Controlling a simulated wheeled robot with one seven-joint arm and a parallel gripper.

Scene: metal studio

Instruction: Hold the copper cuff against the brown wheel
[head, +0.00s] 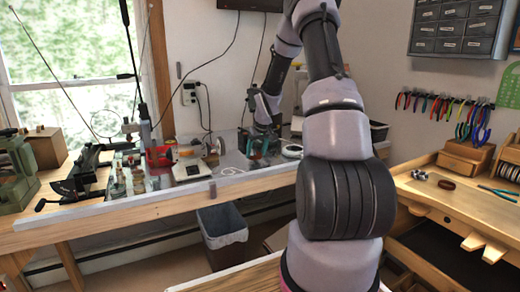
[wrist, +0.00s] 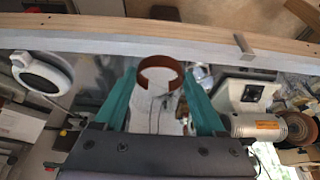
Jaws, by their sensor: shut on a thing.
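My gripper (wrist: 159,80) has two teal fingers. It is shut on the copper cuff (wrist: 161,60), an open reddish-brown band held between the fingertips. In the head view my gripper (head: 259,143) hangs low over the back bench; the cuff cannot be made out there. The cuff is well apart from this wheel.
The back bench (head: 110,219) carries a cream machine (head: 191,169), a red tool (head: 160,157) and cables. A round white-rimmed thing (wrist: 43,72) lies left of the fingers in the wrist view. A bin (head: 222,236) stands below; another bench (head: 427,193) is at the right.

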